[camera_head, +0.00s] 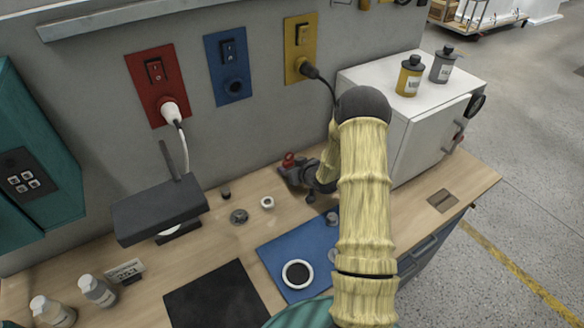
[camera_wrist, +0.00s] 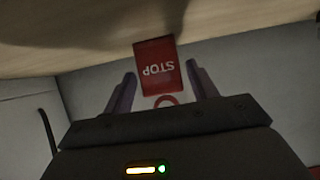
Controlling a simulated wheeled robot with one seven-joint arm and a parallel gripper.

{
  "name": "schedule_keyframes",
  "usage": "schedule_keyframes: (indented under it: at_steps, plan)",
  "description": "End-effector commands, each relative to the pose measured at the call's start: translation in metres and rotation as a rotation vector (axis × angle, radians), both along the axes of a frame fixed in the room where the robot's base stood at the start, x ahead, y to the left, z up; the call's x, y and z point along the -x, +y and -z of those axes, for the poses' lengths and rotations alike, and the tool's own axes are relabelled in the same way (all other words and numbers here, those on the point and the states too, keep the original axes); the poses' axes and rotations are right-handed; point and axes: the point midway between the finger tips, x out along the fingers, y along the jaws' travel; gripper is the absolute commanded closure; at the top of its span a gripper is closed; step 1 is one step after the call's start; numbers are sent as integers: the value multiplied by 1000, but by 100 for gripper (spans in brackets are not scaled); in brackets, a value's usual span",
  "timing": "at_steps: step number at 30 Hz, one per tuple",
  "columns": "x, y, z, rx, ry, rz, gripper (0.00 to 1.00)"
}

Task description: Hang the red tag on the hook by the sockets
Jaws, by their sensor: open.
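The red tag (camera_wrist: 157,68) shows in the wrist view with the word STOP upside down and a red ring at its lower end. My gripper (camera_wrist: 162,84) is open, with a finger on each side of the tag's ring end and visible gaps. In the head view my gripper (camera_head: 293,173) is low over the back of the bench, near the wall. A small red shape (camera_head: 289,159) beside it is probably the tag. The red socket (camera_head: 157,84), blue socket (camera_head: 229,66) and yellow socket (camera_head: 300,47) are on the wall. I cannot make out the hook.
A white cabinet (camera_head: 400,130) bearing two bottles stands right of my arm. A dark lamp-like device (camera_head: 160,210) stands left. Small parts, a blue mat (camera_head: 272,258) and a black mat (camera_head: 212,298) lie on the bench. A black cable (camera_head: 322,79) hangs from the yellow socket.

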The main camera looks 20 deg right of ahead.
Motion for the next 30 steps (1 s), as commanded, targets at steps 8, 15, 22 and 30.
schedule_keyframes:
  at_steps: [8, 15, 22, 30]
  plan:
    - [0, 0, 0, 0, 0, 0, 63]
    - [0, 0, -3, 0, -1, 0, 78]
    - [0, 0, -18, 0, -2, 0, 78]
    - [0, 0, -35, 0, -2, 0, 78]
